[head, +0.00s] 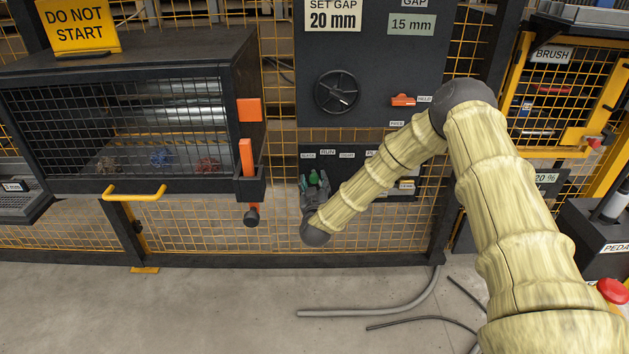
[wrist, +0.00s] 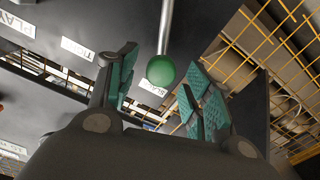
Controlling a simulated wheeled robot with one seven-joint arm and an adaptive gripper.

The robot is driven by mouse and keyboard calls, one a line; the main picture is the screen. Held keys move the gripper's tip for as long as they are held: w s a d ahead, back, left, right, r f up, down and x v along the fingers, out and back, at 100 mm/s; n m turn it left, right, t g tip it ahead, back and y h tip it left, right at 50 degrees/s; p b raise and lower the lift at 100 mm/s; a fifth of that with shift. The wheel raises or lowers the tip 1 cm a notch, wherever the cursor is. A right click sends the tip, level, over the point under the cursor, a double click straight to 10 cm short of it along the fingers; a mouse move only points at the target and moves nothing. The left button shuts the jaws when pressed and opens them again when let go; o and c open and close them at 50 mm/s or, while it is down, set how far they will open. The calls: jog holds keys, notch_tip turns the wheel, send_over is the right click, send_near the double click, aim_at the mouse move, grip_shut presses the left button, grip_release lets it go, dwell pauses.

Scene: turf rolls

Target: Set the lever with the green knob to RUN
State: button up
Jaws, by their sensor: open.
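The green knob (wrist: 161,71) is a ball on the end of a thin metal rod, the lever (wrist: 166,28), in the wrist view. My gripper (wrist: 158,88) is open, with one finger pad on each side of the knob and visible gaps between. In the head view the knob (head: 313,178) is small, between the fingers of my gripper (head: 314,184), low on the dark panel. A label that seems to read RUN (head: 328,153) is above it. The lever's pivot is hidden.
The dark panel (head: 375,60) carries a black handwheel (head: 338,92) and an orange handle (head: 403,100) above my gripper. A mesh-fronted cabinet (head: 120,70) with orange parts stands to the left. Yellow mesh fence (head: 210,235) runs below. Hoses (head: 370,312) lie on the floor.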

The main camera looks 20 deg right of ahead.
jog(key=shift+x, duration=1.3)
grip_shut()
